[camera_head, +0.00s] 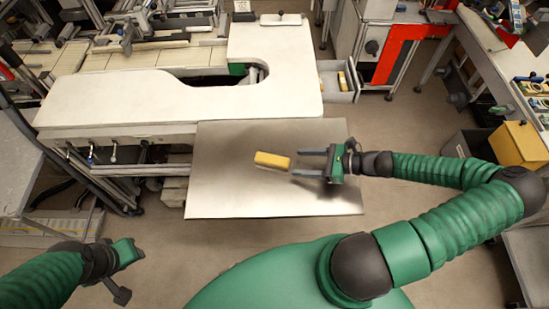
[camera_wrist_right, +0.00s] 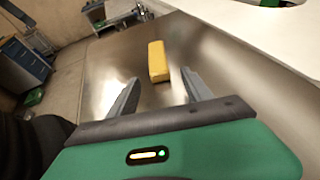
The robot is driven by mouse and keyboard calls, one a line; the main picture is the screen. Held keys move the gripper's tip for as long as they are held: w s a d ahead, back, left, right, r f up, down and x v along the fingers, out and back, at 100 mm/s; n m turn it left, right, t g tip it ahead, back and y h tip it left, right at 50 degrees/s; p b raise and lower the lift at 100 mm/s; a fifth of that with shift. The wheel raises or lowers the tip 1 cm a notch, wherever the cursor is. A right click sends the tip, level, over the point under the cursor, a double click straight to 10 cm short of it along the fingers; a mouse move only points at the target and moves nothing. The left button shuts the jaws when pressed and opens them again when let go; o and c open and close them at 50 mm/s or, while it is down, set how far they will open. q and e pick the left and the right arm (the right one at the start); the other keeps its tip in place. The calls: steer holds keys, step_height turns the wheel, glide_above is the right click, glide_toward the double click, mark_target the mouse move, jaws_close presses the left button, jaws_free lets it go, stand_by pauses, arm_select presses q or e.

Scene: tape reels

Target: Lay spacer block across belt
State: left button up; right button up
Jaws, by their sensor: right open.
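The yellow spacer block (camera_head: 272,160) lies flat on a bare metal plate (camera_head: 235,195) in front of the white machine. My right gripper (camera_head: 296,163) is open. Its two fingers point left at the block's near end. In the right wrist view the block (camera_wrist_right: 158,60) sits just beyond and between the open fingertips (camera_wrist_right: 160,79), with no clear contact. My left gripper (camera_head: 125,265) is at the lower left, away from the plate; its jaws are not clear. I cannot tell which surface is the belt.
The white worktop (camera_head: 150,97) with a curved cutout borders the plate at the back. An open grey drawer (camera_head: 338,82) with yellow pieces stands behind right. A yellow box (camera_head: 518,145) is at the far right. The plate is otherwise clear.

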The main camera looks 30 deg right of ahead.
mark_target(282, 161)
steer(key=x, duration=0.3)
steer(key=shift+w+d, duration=0.15)
steer(key=shift+w, duration=0.1)
steer(key=w+a, duration=0.1)
steer(key=w+a+p, duration=0.1)
steer(key=a, duration=0.1)
steer(key=shift+w+a+f+p, duration=0.1)
steer(key=shift+w+a+p, duration=0.1)
steer(key=shift+a+p, duration=0.1)
steer(key=shift+w+a+f, duration=0.15)
steer(key=shift+f, duration=0.05)
steer(key=shift+w+f, duration=0.15)
steer(key=shift+w+d+f, duration=0.1)
steer(key=shift+d, duration=0.2)
steer(key=c, duration=0.4)
steer(key=shift+a, duration=0.1)
steer(key=c, duration=0.7)
arm_select(q)
steer(key=shift+w+a+r, duration=0.15)
steer(key=shift+a+r, duration=0.05)
steer(key=shift+r, duration=0.2)
steer(key=shift+w+a+r, duration=0.15)
steer(key=shift+r, duration=0.2)
arm_select(e)
steer(key=shift+a, duration=0.1)
jaws_close()
